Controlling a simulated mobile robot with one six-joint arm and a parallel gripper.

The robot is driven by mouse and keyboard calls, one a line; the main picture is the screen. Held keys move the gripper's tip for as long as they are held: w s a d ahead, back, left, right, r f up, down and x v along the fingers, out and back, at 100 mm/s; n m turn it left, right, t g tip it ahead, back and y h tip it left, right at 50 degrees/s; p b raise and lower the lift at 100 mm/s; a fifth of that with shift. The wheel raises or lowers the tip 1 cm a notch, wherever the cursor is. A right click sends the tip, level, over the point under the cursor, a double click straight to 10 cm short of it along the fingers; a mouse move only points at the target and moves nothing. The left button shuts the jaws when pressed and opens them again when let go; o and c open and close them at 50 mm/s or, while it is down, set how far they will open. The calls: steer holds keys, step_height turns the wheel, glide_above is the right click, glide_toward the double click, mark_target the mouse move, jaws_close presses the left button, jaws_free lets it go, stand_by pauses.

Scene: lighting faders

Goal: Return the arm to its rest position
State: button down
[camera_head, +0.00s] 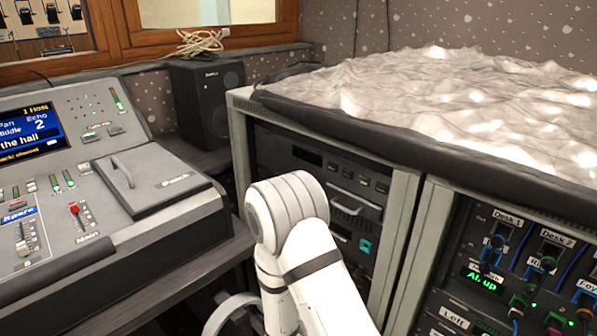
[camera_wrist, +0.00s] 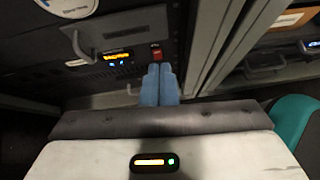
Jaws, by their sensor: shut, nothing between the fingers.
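My gripper (camera_wrist: 159,72) shows in the wrist view as two blue fingers pressed together, shut and empty. Its tips point at the dark front of a rack unit (camera_wrist: 100,60), just below a small red switch (camera_wrist: 156,50). I cannot tell whether the tips touch the panel. In the head view my white arm rises at the bottom middle, in front of the equipment rack (camera_head: 240,130). The gripper itself is hidden there.
A lighting desk (camera_head: 90,180) with faders and a blue screen stands at left. A black speaker (camera_head: 205,100) is behind it. A patch panel (camera_head: 510,260) with cables is at right. A crumpled pale cover (camera_head: 440,100) lies over the rack top.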

steer(key=s+d+r+m+g+p, duration=0.2)
steer(key=d+r+m+p, duration=0.15)
steer(key=r, duration=0.65)
steer(key=s+d+r+m+g+p, duration=0.2)
steer(key=r+m+p, duration=0.25)
steer(key=r, duration=0.45)
steer(key=s+d+r+m+g+p, duration=0.1)
steer(key=s+d+r+m+p, duration=0.3)
steer(key=r, duration=0.6)
steer(key=s+a+r+m+y+p, duration=0.1)
steer(key=s+r+m+y+p, duration=0.1)
steer(key=r, duration=0.6)
steer(key=s+a+r+m+y+p, duration=0.2)
steer(key=r+m+p, duration=0.4)
steer(key=r, duration=0.3)
steer(key=s+a+r+m+y+p, duration=0.1)
steer(key=s+r+m+y+p, duration=0.3)
steer(key=r, duration=0.5)
steer(key=shift+s+a+r+m+t+p, duration=0.25)
steer(key=shift+s+m, duration=0.25)
steer(key=shift+m, duration=0.4)
